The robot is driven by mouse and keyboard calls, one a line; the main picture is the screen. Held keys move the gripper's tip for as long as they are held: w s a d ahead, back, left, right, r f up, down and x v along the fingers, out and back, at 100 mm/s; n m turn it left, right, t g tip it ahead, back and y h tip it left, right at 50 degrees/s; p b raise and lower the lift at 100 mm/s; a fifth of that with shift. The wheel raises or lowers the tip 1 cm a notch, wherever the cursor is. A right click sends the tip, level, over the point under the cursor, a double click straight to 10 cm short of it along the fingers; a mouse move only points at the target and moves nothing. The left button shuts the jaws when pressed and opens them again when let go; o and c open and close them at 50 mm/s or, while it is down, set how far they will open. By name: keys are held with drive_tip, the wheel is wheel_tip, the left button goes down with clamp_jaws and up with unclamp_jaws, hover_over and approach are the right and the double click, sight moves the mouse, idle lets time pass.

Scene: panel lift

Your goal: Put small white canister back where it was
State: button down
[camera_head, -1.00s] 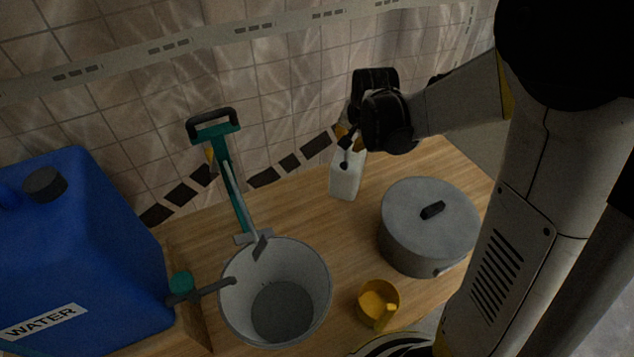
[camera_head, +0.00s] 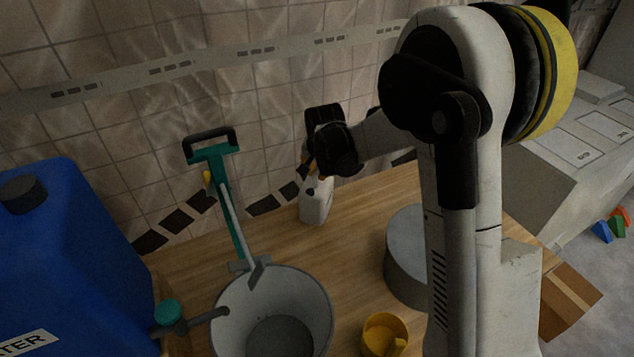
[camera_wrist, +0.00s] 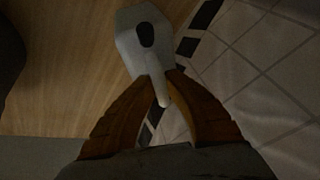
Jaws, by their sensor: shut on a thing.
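The small white canister (camera_head: 316,204) is at the back of the wooden counter, close to the tiled wall. My gripper (camera_head: 308,168) is above it, shut on its upper part. In the wrist view the orange fingertips (camera_wrist: 164,80) close on the narrow end of the canister (camera_wrist: 143,38), which has a dark oval spot on it. The canister looks close to upright. I cannot tell whether its base touches the counter.
A grey pot (camera_head: 405,262) stands to the right, partly behind my arm. A blue water container (camera_head: 75,250) stands left. Bare counter (camera_head: 345,250) lies between bucket and pot.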

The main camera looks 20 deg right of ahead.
wheel_tip(320, 180, down, 3)
drive_tip(key=shift+f+b, duration=0.1)
drive_tip(key=shift+b, duration=0.55)
drive_tip(key=c, duration=1.9)
unclamp_jaws()
drive_tip(key=shift+f, duration=0.1)
drive_tip(key=o, duration=0.4)
drive_tip(key=shift+c, duration=0.2)
